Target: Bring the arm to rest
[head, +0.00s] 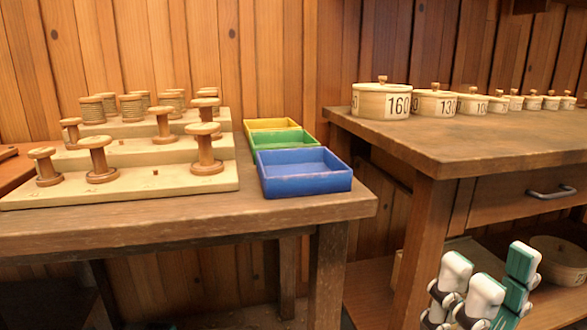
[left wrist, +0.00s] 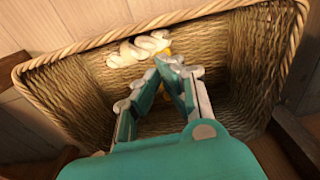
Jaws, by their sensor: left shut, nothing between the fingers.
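My left gripper (left wrist: 170,66) shows only in the left wrist view. Its teal fingers are closed together with nothing between them, in front of or over a woven basket (left wrist: 95,85). My right gripper (head: 480,285), with white and teal parts, is at the lower right of the head view, in front of the right-hand table. Its fingers overlap from this angle, so I cannot tell whether it is open. Turned wooden spools (head: 97,160) stand on a stepped pale rack (head: 130,192) at the left of the head view.
Blue (head: 305,180), green (head: 282,140) and yellow (head: 270,124) trays stand beside the rack and look empty. Lidded numbered pots (head: 383,102) line the right table (head: 450,140). White rounded pieces (left wrist: 140,48) lie in the basket. A gap separates the two tables.

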